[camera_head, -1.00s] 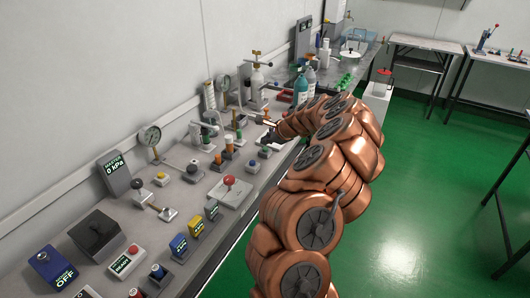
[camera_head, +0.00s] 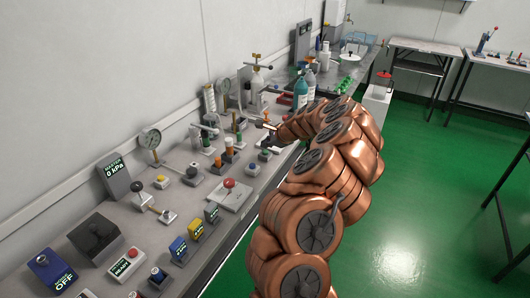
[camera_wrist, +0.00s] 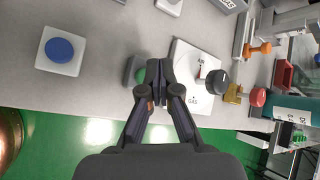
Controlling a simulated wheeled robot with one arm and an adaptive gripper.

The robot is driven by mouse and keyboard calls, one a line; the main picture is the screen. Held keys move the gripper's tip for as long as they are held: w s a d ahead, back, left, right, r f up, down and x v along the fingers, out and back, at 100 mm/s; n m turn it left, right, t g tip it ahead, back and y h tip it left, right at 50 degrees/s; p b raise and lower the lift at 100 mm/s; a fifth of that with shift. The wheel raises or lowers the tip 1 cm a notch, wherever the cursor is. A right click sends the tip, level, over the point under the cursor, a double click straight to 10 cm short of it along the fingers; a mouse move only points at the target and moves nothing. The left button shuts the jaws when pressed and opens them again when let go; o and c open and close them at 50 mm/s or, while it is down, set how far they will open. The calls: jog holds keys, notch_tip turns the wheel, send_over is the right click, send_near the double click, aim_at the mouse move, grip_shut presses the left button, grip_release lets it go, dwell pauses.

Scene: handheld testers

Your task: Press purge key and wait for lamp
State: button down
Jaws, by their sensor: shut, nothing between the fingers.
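My gripper (camera_wrist: 158,75) is shut and empty, pointing down over the bench in the wrist view. A green button on a small grey block (camera_wrist: 132,70) sits just left of the fingertips, partly hidden by the left finger. Contact cannot be told. A white plate (camera_wrist: 183,57) marked "GAS", with a black knob, lies just right of the fingers. In the head view my gripper (camera_head: 270,141) is a small dark shape far along the bench, partly hidden by my arm. I can read no purge label and cannot single out the lamp.
A blue button on a white base (camera_wrist: 60,48) stands left in the wrist view. An orange-handled valve (camera_wrist: 258,48) and a red knob (camera_wrist: 257,97) stand right. The bench (camera_head: 150,238) is crowded with gauges and switch boxes. The green floor (camera_head: 400,220) is open.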

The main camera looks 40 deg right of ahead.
aim_at(266, 152)
jog(key=shift+f, duration=0.2)
dwell(0.4)
jog(key=shift+f, duration=0.25)
jog(key=shift+f, duration=0.45)
dwell(0.8)
dwell(0.3)
jog(key=shift+r+p, duration=0.8)
jog(key=shift+r, duration=0.1)
jog(key=shift+r+p, duration=2.1)
jog(key=shift+r, duration=0.45)
